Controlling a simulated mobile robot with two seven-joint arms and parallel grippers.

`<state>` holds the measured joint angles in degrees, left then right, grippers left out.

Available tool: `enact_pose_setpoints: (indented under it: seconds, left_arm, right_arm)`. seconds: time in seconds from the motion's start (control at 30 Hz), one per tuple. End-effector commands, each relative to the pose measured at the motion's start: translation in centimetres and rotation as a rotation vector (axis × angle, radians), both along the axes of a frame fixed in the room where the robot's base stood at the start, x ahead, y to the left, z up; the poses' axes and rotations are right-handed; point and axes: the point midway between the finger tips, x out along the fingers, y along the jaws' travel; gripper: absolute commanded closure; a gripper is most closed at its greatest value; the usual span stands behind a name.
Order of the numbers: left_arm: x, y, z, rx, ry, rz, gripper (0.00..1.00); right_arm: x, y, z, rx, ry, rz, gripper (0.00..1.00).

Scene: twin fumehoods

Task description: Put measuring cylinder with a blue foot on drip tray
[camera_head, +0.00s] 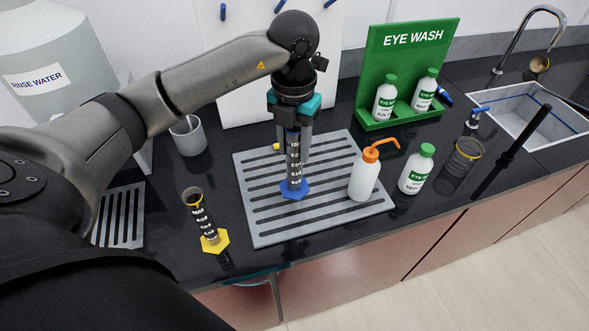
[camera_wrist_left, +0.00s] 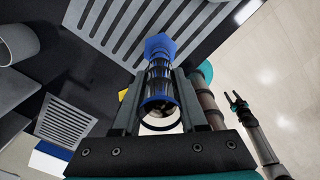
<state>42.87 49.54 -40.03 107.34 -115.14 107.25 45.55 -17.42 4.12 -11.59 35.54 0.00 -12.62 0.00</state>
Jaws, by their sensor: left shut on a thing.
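The measuring cylinder with a blue foot (camera_head: 294,189) is upright over the middle of the slotted grey drip tray (camera_head: 262,236). My left gripper (camera_head: 292,131) comes down from above and is shut on its upper part. In the left wrist view the cylinder (camera_wrist_left: 159,72) lies between the fingers (camera_wrist_left: 160,115), with its blue foot against the tray's slots (camera_wrist_left: 122,32). I cannot tell whether the foot touches the tray. My right gripper (camera_wrist_left: 237,102) shows in the left wrist view, well apart, with its fingers spread and empty.
A white wash bottle with an orange top (camera_head: 365,175) stands on the tray's right side. A yellow-footed cylinder (camera_head: 205,222) stands left of the tray, and an eye wash bottle (camera_head: 416,169) to its right. A grey beaker (camera_head: 188,135) stands behind left. The tray's front left is bare.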

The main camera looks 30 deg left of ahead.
Motion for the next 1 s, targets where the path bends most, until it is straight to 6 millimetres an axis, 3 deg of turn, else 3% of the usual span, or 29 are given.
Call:
enact_pose_setpoints:
  seconds: [0.1, 0.33, 0.57, 0.93, 0.97, 1.0]
  left_arm:
    - [-0.1, 0.0, -1.9, 0.001, 0.003, -0.001, 1.0]
    - [0.0, 0.0, -3.5, 0.001, 0.002, 0.0, 1.0]
    - [0.0, 0.0, -6.8, 0.0, 0.002, 0.0, 1.0]
    - [0.0, 0.0, -7.3, 0.0, -0.001, -0.001, 1.0]
    - [0.0, 0.0, -7.4, 0.001, 0.0, -0.001, 0.57]
    - [0.0, 0.0, -7.3, 0.001, 0.0, -0.001, 0.53]
  right_arm:
    - [0.0, -0.3, 0.0, -0.004, 0.0, 0.001, 0.5]
    - [0.2, -0.7, 0.1, -0.009, -0.002, 0.002, 0.5]
    - [0.3, -0.7, 0.1, -0.01, -0.003, 0.001, 0.5]
    - [0.3, -0.7, -0.3, -0.01, -0.004, -0.001, 0.5]
    - [0.3, -0.7, -0.3, -0.01, -0.004, -0.001, 0.5]
    - [0.3, -0.8, -0.2, -0.01, -0.004, -0.001, 0.5]
